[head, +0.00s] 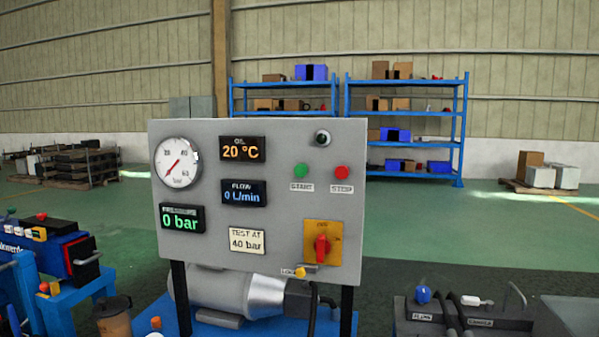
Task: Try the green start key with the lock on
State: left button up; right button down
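The green start key (301,171) sits on the grey control panel (280,215), above a label reading START. The red stop key (342,172) is to its right, above a STOP label. A red rotary switch (321,245) on a yellow plate is at the panel's lower right. Below it is a small yellow lock (300,272) beside a label that seems to read LOCK; a small metal piece shows at the plate's bottom edge. Whether the lock is fastened through the switch is too small to tell. Neither of my grippers is in view.
The panel shows 20 °C, 0 L/min, 0 bar and "TEST AT 40 bar"; a round gauge (177,164) is at upper left. A motor (235,292) lies beneath. A blue bench unit (60,255) stands left, a dark block with hoses (462,315) right. Blue shelves (405,112) stand behind.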

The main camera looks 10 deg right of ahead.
aim_at(301, 170)
jog(key=u, duration=0.7)
jog(key=i, duration=0.35)
jog(key=z, duration=0.25)
